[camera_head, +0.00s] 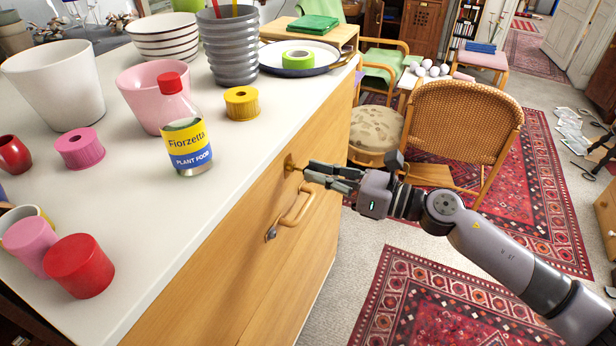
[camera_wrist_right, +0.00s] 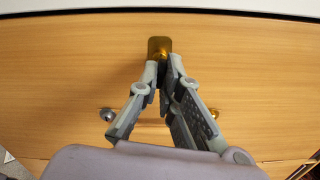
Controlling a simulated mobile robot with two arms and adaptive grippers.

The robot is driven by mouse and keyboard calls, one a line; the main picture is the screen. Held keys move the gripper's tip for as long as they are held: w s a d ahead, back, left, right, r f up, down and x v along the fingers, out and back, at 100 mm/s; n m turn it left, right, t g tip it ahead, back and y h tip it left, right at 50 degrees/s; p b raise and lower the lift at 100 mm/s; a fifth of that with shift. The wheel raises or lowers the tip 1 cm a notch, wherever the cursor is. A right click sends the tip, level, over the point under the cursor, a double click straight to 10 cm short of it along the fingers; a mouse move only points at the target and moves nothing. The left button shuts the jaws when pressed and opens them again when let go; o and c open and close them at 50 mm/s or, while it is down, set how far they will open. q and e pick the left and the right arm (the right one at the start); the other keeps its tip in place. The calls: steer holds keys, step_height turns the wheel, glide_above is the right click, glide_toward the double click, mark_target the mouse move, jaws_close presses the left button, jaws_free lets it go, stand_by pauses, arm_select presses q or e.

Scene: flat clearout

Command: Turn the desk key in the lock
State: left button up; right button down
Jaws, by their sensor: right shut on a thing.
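The desk front has a brass lock plate (camera_head: 290,163) near its top edge, which also shows in the wrist view (camera_wrist_right: 160,43). My right gripper (camera_head: 308,172) is at this lock, its fingers pointing at the desk front. In the wrist view the two fingertips (camera_wrist_right: 163,64) come together just below the plate and are shut on the desk key. The key is mostly hidden between the fingers; only a little brass shows at the tips, and its turn angle cannot be told. My left gripper is not in view.
A wooden handle (camera_head: 293,207) with metal ends sits below the lock, close under my gripper. The white desktop (camera_head: 140,215) carries pots, a plant food bottle (camera_head: 187,135), tape rolls and cups. A wicker chair (camera_head: 465,120) stands behind my right arm. Carpeted floor lies to the right.

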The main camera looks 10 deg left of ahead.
steer(key=shift+n+b, duration=0.6)
steer(key=shift+n, duration=0.3)
steer(key=shift+f+n+b, duration=0.1)
steer(key=shift+n+b, duration=0.3)
steer(key=shift+b, duration=0.15)
steer(key=c, duration=2.2)
jaws_free()
steer(key=o, duration=0.5)
